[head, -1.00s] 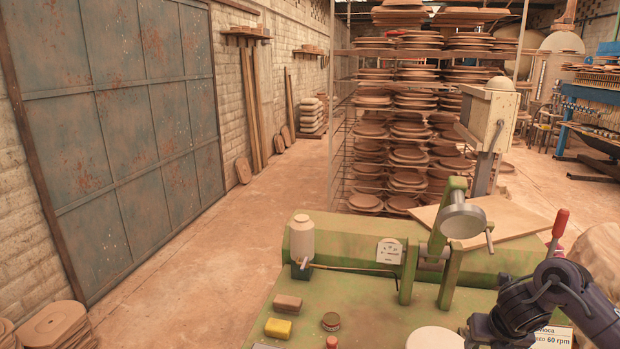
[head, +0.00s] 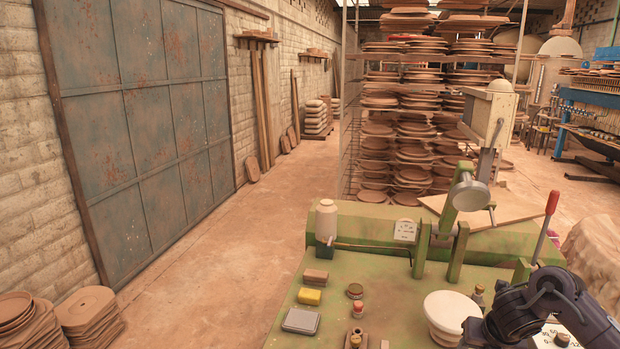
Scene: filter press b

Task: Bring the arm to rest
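My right arm (head: 555,297), dark and jointed, comes in at the lower right over the green bench (head: 380,275). It bends at a joint, and its far end reaches left and down past the bottom edge. The fingers of my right gripper do not show. Nothing is seen held. A lever with a red handle (head: 552,203) stands tilted just behind the arm, seemingly apart from it. My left arm and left gripper are out of view.
A white bowl (head: 448,309) stands left of the arm's end. A yellow block (head: 309,296), a brown block (head: 315,277), a grey box (head: 300,321) and small jars (head: 355,291) sit on the bench. Plate racks (head: 405,125) stand behind.

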